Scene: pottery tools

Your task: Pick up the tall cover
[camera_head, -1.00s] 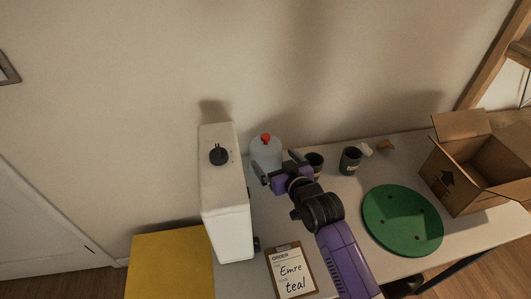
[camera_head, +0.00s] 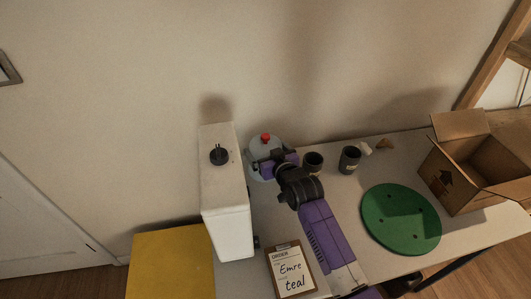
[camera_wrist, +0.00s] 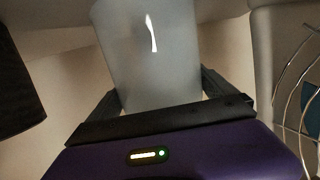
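The tall cover (camera_head: 258,146) is a pale, see-through dome with a red knob on top. It stands on the table just right of the white box-like unit. My gripper (camera_head: 267,162) is at the cover's near side and hides its lower part. In the wrist view the cover (camera_wrist: 155,55) shows as a grey, cloudy cylinder between my two fingers (camera_wrist: 162,98). The fingers are spread wide, one on each side of it. I cannot make out clear contact, and the fingertips are partly hidden.
The tall white unit (camera_head: 228,200) stands close on the left. Two dark cups (camera_head: 349,160) stand to the right, one near my wrist. A green disc (camera_head: 400,220), an open cardboard box (camera_head: 470,180) and an order clipboard (camera_head: 291,270) are also on the table.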

